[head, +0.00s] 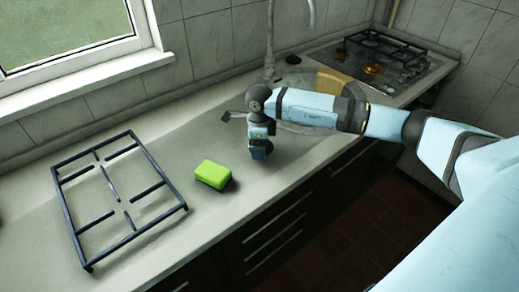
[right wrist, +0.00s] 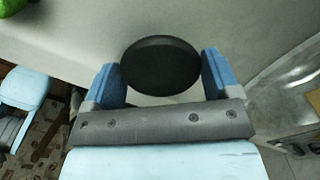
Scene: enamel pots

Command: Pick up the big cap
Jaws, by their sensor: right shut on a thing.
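The big cap (right wrist: 160,64) is a round black disc, seen in the right wrist view between the two blue fingers of my right gripper (right wrist: 162,75). The gripper is shut on it, with a finger at each side. In the head view my right gripper (head: 261,148) points down over the worktop near its front edge, right of the green sponge. The cap is mostly hidden there by the gripper. I cannot tell whether the cap touches the worktop. My left gripper is not in view.
The green sponge (head: 213,174) lies on the worktop (head: 180,120). A black pan grate (head: 118,194) lies at left. Behind my right arm are a sink (head: 308,115) with a tap (head: 270,45) and a yellow board (head: 333,82). A gas hob (head: 383,62) is at far right.

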